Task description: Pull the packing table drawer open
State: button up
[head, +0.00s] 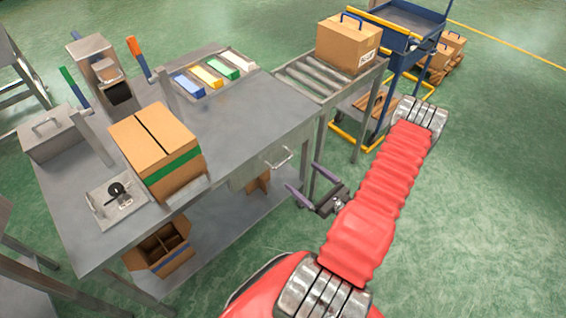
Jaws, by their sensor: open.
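The packing table (240,115) is a grey metal table in the head view. Its drawer (250,175) sits under the right front edge of the top and looks closed. A bright bar handle (281,159) stands out from the drawer front. My gripper (301,176) is open and empty, just right of and below the handle in the picture. Its two purple-grey fingers point toward the drawer, and no contact with the handle shows.
A carton with a green band (180,168) stands on the table top. A roller conveyor (310,82) with a labelled box (347,45) adjoins the far right end. An open carton (158,250) sits on the lower shelf. Green floor is free on the right.

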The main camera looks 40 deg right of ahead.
aim_at(284, 161)
jog(key=shift+w+a, duration=0.15)
jog(key=shift+w, duration=5.35)
